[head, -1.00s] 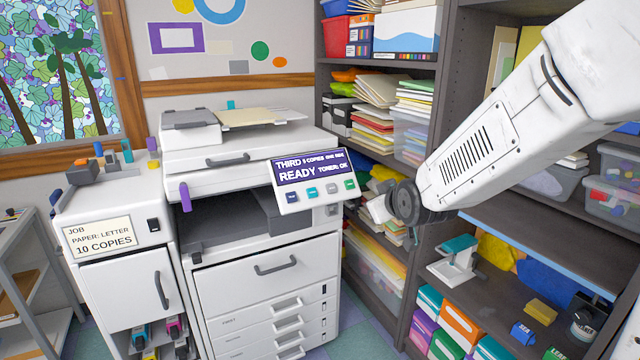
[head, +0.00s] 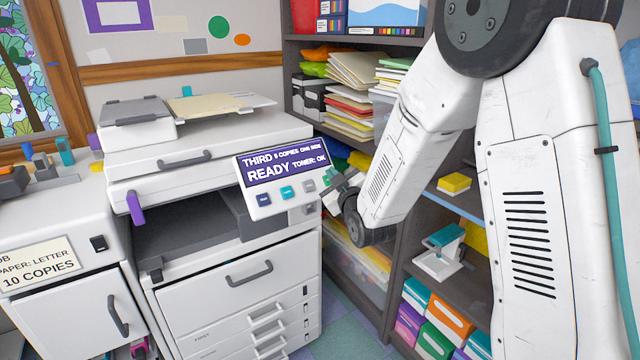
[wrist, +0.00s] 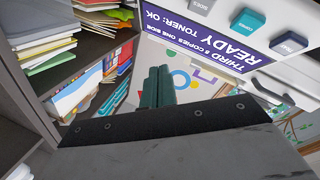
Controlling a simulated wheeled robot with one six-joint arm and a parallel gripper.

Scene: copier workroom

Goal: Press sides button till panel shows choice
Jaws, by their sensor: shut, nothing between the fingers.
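The copier's tilted control panel (head: 283,175) is in the middle of the head view. Its purple display (head: 284,160) reads "THIRD 5 COPIES ONE SIDE, READY, TONER: OK". Below it are a navy button (head: 263,199), a teal button (head: 287,192) and the grey sides button (head: 309,186); my gripper partly covers the panel's right end. In the wrist view the panel is upside down, with the sides button (wrist: 203,4) cut by the top edge. My gripper's green fingers (wrist: 158,75) are shut and empty, apart from the buttons. In the head view my gripper (head: 333,196) is just right of the panel.
A sign (head: 38,265) on the left cabinet reads "PAPER: LETTER, 10 COPIES". The copier's output gap (head: 190,232) is below the panel. Loaded dark shelves (head: 390,290) stand close behind and right of my arm. A purple lever (head: 135,207) sticks out at the copier's left.

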